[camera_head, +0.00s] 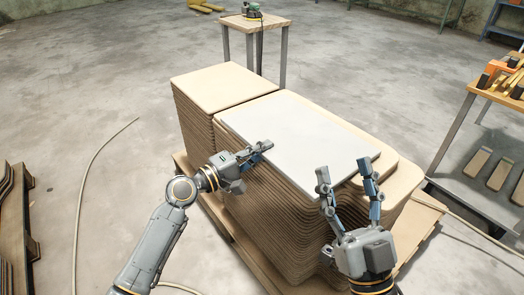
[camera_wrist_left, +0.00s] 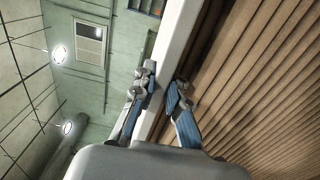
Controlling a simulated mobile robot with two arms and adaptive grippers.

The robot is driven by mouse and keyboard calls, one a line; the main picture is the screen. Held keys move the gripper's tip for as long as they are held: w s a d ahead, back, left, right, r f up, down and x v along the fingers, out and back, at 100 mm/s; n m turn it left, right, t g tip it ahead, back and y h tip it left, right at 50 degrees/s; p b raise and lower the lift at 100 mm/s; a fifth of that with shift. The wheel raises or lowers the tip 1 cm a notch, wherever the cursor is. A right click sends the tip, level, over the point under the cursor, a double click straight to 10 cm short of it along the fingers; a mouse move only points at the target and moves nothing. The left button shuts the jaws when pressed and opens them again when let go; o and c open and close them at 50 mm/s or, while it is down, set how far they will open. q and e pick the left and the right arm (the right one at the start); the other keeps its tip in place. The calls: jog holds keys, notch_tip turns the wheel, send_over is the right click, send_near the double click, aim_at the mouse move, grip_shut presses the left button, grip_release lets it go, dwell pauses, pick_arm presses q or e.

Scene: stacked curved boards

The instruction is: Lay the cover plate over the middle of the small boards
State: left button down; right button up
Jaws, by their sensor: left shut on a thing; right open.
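The white cover plate (camera_head: 300,127) lies over the middle stack of small tan boards (camera_head: 270,205) in the head view, reaching toward the right-hand stack. My left gripper (camera_head: 264,150) is shut on the plate's near left edge. In the left wrist view the fingers (camera_wrist_left: 165,92) close on either side of the plate's pale edge (camera_wrist_left: 180,40), with the layered board edges (camera_wrist_left: 265,90) to the right. My right gripper (camera_head: 344,177) is open and empty at the plate's near right corner. I cannot tell whether it touches the plate.
A further stack of boards (camera_head: 222,86) stands at the back left. The stacks rest on a wooden pallet (camera_head: 228,222). A small table (camera_head: 255,22) with a green tool stands behind. A workbench (camera_head: 508,90) is at the right. The floor at left is mostly open, with a cable (camera_head: 84,190).

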jog(key=shift+s+r+t+y, duration=0.3)
jog(key=shift+s+r+t, duration=0.1)
jog(key=shift+s+r, duration=0.15)
dwell(0.4)
pick_arm(q)
jog(key=c, duration=1.4)
grip_release()
jog(key=shift+f, duration=0.1)
jog(key=shift+f, duration=0.15)
pick_arm(e)
jog(key=shift+s, duration=0.15)
pick_arm(q)
jog(key=shift+b, duration=0.3)
pick_arm(e)
jog(key=shift+s+d+r, duration=0.1)
jog(key=shift+s+r, duration=0.1)
jog(key=shift+r, duration=0.05)
jog(key=shift+s+r+t, duration=0.1)
jog(key=shift+s+t, duration=0.05)
jog(key=shift+t, duration=0.15)
